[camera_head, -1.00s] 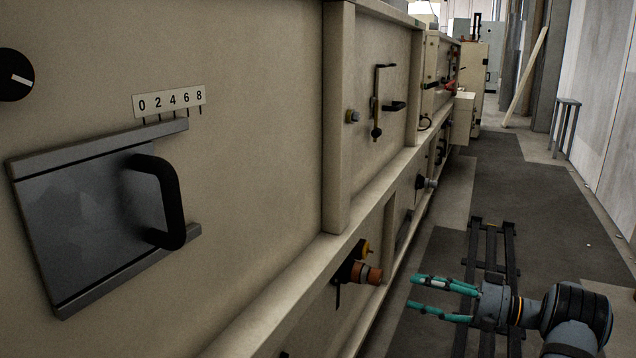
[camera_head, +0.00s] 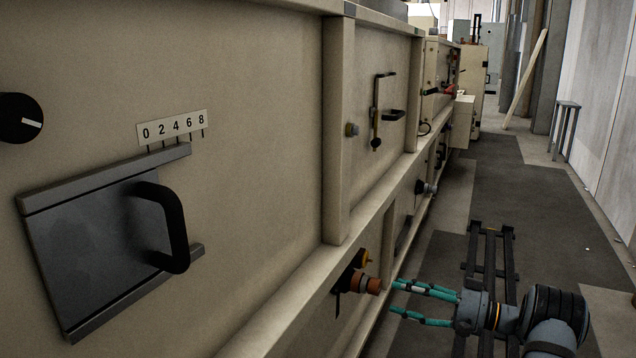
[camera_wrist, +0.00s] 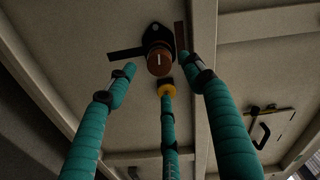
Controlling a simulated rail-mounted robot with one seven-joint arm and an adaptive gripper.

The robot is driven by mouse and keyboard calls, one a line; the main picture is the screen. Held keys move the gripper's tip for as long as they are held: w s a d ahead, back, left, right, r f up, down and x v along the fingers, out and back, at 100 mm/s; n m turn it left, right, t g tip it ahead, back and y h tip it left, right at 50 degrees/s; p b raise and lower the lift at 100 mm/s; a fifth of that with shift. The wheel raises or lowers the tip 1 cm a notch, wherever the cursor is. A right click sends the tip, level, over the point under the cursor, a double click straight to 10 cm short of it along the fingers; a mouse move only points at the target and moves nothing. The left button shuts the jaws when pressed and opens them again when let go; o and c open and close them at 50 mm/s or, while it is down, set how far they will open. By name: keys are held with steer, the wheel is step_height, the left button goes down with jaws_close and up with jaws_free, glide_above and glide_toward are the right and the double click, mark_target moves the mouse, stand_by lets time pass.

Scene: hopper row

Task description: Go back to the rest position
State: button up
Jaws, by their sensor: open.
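My gripper (camera_head: 396,298) has teal wrapped fingers, spread open and empty, at the lower right of the head view. Its fingertips point left toward an orange-brown knob (camera_head: 366,283) on the lower panel of the hopper row, and appear close to it. In the wrist view, the fingers of my gripper (camera_wrist: 158,80) frame the brown knob (camera_wrist: 159,61), which has a white mark. A yellow button (camera_wrist: 166,90) shows just below the knob, partly behind the middle finger. I cannot tell whether any finger touches.
A grey sliding plate (camera_head: 95,250) with a black handle (camera_head: 165,225) is under a 0 to 8 scale (camera_head: 173,128). A black dial (camera_head: 20,119) is at far left. Dark rails (camera_head: 490,260) lie on the floor. A stool (camera_head: 567,125) stands by the right wall. The aisle is largely clear.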

steer(key=s+a+r+n+g+h+p, duration=0.1)
steer(key=s+a+r+g+h+p, duration=0.1)
steer(key=s+r+p, duration=0.4)
steer(key=a+r+g+p, duration=0.1)
steer(key=a+p, duration=0.1)
steer(key=p, duration=0.2)
steer(key=shift+a+r+n, duration=0.2)
steer(key=shift+a+n, duration=0.15)
steer(key=shift+n, duration=0.05)
steer(key=shift+s, duration=0.1)
